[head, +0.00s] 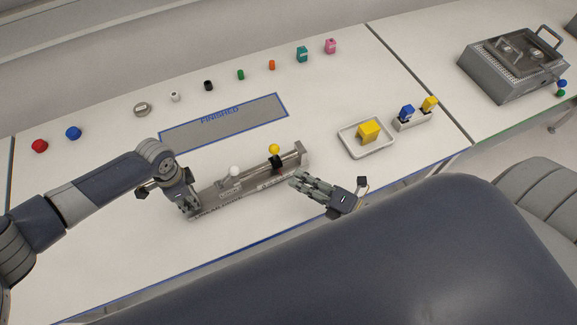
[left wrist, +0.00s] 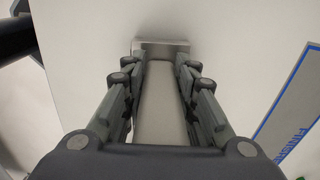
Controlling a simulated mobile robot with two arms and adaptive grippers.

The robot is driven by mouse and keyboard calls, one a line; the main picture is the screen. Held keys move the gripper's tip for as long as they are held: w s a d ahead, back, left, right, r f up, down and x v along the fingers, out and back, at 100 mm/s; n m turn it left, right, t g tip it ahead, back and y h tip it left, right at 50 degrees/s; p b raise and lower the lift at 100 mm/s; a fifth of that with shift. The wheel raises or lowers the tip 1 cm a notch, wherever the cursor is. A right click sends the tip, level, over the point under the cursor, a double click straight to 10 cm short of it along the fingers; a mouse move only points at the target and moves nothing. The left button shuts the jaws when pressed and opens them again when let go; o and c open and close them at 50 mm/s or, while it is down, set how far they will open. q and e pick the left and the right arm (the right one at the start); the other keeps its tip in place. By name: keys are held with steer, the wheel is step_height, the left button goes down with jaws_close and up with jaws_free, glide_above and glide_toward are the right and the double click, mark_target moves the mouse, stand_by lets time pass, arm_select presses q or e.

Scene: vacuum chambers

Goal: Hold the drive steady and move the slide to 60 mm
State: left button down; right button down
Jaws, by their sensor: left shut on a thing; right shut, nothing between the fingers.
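The drive (head: 210,199) is a long grey metal rail lying slantwise on the table, with a scale along its front that is too small to read. A white ball knob (head: 235,171) sits on a plate near its middle. A yellow ball knob (head: 274,149) stands on a black block further right; I cannot tell which part is the slide. My left gripper (head: 189,209) is shut on the drive's left end; in the left wrist view its fingers (left wrist: 158,80) flank a grey block (left wrist: 160,110). My right gripper (head: 295,180) is shut and empty, just in front of the drive's right part.
A blue-edged mat marked FINISHED (head: 225,122) lies behind the drive. A tray (head: 346,146) with a yellow block (head: 369,131) and a holder (head: 413,123) with blue and yellow pieces stand to the right. Several small parts line the back. The table front is clear.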

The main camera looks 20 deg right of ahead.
arm_select(q)
steer(key=shift+s+a+f, duration=0.15)
steer(key=shift+s+f, duration=0.05)
steer(key=shift+f, duration=0.05)
arm_select(e)
steer(key=shift+s+d, duration=0.25)
steer(key=shift+s, duration=0.05)
arm_select(q)
steer(key=c, duration=1.2)
jaws_free()
steer(key=shift+w, duration=0.1)
arm_select(e)
steer(key=shift+a, duration=0.1)
arm_select(q)
steer(key=shift+w+r, duration=0.1)
steer(key=shift+r, duration=0.1)
arm_select(e)
steer(key=shift+w, duration=0.1)
